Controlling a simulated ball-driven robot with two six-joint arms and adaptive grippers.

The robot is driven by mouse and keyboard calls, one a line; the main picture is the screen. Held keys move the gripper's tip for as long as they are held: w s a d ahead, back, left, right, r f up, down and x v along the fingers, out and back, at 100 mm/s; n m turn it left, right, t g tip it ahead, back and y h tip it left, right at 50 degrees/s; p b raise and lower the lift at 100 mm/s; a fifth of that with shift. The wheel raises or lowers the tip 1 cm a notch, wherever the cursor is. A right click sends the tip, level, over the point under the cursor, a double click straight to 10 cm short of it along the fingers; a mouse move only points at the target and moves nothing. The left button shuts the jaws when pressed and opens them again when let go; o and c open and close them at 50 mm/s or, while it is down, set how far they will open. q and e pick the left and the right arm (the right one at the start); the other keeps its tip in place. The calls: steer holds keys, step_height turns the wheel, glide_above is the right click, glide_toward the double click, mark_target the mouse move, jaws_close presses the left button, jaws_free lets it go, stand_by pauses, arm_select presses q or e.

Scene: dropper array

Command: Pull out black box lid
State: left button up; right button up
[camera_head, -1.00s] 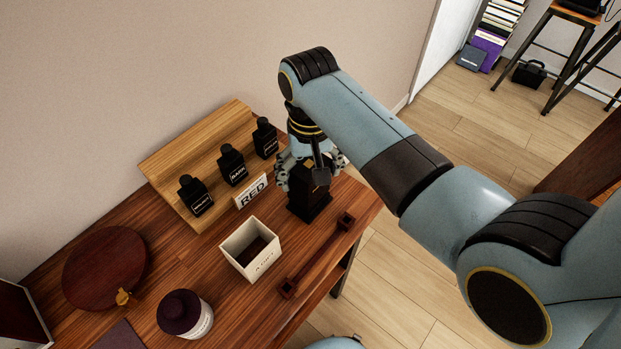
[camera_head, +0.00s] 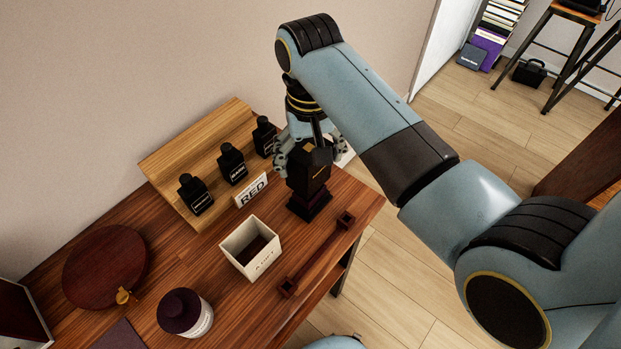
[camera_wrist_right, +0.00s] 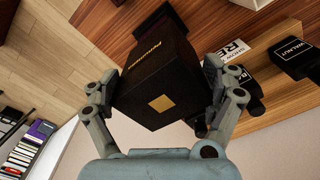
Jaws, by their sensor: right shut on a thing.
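The black box lid (camera_head: 308,177) is a tall black case with small gold lettering, above the right part of the wooden table. In the right wrist view the lid (camera_wrist_right: 155,75) shows a gold square on its end and gold lettering on its side. My right gripper (camera_head: 304,157) is shut on it from above, with one finger on each side (camera_wrist_right: 158,88). Beneath the lid, a dark reddish lower part of the box (camera_head: 309,205) shows on the table. I cannot tell whether the lid is fully clear of it. My left gripper is not in view.
A white open box (camera_head: 250,248), a dark-red bar (camera_head: 317,257) and a lidded jar (camera_head: 185,313) are nearer. A wall stands behind.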

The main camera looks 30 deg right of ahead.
steer(key=shift+r, duration=3.9)
